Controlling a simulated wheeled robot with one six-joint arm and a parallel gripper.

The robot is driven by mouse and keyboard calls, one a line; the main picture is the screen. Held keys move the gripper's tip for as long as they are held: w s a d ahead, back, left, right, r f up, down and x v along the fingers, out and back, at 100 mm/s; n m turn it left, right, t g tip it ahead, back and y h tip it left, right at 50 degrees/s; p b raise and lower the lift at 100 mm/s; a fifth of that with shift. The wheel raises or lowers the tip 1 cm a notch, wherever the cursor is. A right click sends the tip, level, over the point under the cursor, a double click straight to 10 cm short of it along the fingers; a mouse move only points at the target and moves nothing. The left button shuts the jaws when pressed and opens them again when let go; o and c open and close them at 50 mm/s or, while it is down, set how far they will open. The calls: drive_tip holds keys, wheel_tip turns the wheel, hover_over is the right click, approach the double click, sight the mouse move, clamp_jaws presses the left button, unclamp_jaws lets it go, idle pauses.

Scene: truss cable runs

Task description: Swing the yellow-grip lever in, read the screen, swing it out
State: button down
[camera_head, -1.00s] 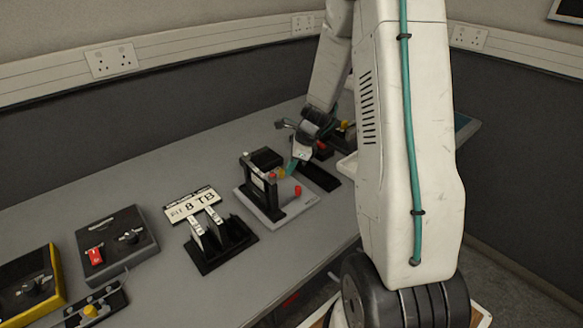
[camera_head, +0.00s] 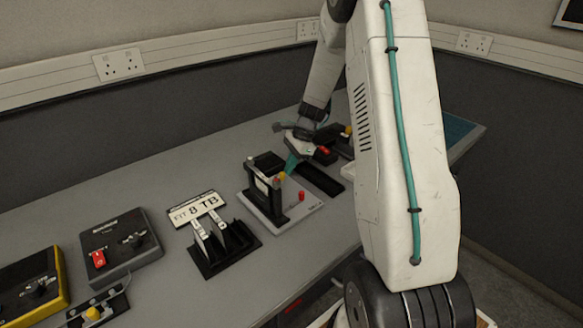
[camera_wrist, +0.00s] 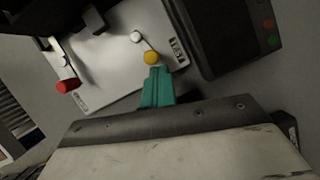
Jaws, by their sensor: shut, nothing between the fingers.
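The yellow-grip lever shows in the wrist view as a yellow knob (camera_wrist: 152,58) on a thin arm over a light grey base plate (camera_head: 293,217). My gripper (camera_wrist: 157,70) has teal fingers, shut and empty, with their tips right at the yellow knob; whether they touch it I cannot tell. In the head view the yellow knob (camera_head: 282,176) sits beside the black upright unit of the device (camera_head: 264,183), close to my teal fingertips (camera_head: 290,165). A red knob (camera_head: 301,196) stands on the same plate, and it shows in the wrist view too (camera_wrist: 67,86). No readable screen text shows.
A black stand with a "FIT 8 TB" sign (camera_head: 197,207) is left of the device. A dark box with a red switch (camera_head: 118,245) and a yellow-edged box (camera_head: 33,285) lie farther left. A dark box (camera_wrist: 235,35) lies close right of the plate in the wrist view.

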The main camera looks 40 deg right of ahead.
drive_tip(key=shift+w+a+n, duration=0.1)
drive_tip(key=shift+w+n, duration=0.15)
drive_tip(key=shift+n, duration=0.25)
drive_tip(key=shift+w+a+n+g, duration=0.15)
drive_tip(key=shift+w+n+g, duration=0.45)
drive_tip(key=shift+n, duration=0.5)
drive_tip(key=shift+s+a, duration=0.1)
drive_tip(key=shift+s, duration=0.05)
